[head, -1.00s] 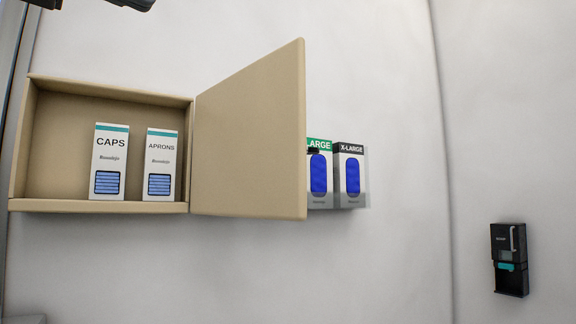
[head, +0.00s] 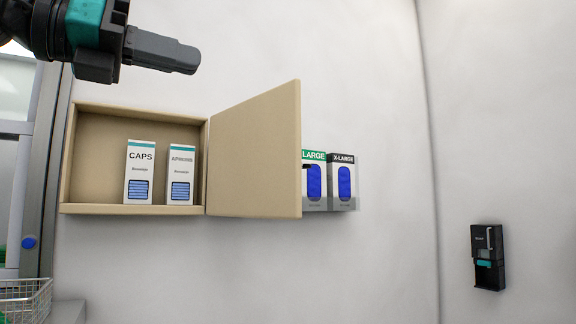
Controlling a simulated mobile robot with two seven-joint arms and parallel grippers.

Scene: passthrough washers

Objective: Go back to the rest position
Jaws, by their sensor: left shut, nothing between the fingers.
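My left gripper (head: 190,60) comes in from the upper left in the head view. Its dark grey fingers are shut together with nothing between them, pointing right. It is above the open beige wall cabinet (head: 90,107) and shows apart from it in the picture. The cabinet door (head: 255,155) stands swung open to the right. Inside the cabinet stand a white CAPS box (head: 141,160) and a white APRONS box (head: 181,162), both upright. My right gripper is not in view.
A LARGE box (head: 314,158) and an X-LARGE box (head: 342,160) stand in a wall holder, partly behind the door. A black dispenser (head: 487,258) hangs on the right wall. A wire basket (head: 28,296) is at the lower left. The wall below the cabinet is clear.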

